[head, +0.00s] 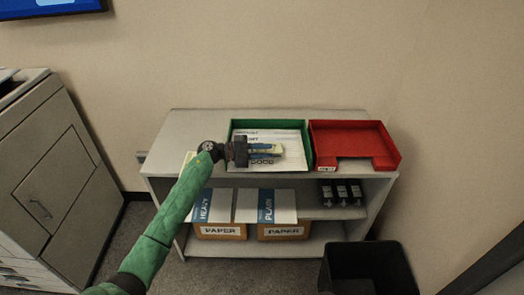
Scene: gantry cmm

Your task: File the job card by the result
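My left arm comes in from the lower left, and its gripper (266,150) is over the green tray (307,160) on the shelf unit's top. A small pale yellow card (279,148) shows at its fingers; I cannot tell whether they grip it or are just above it. A white printed sheet (292,136) lies in the green tray, partly hidden by the gripper; its large lettering is only partly readable. The red tray (357,138) stands to the right and looks empty, with a small white label at its front. My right gripper is not in view.
The shelf unit's top (185,130) is clear at the left, except for a pale yellow piece (188,158) by my arm. Paper boxes (283,231) and small black items (342,192) sit below. A black bin (368,268) stands at front right; a grey machine (50,170) at left.

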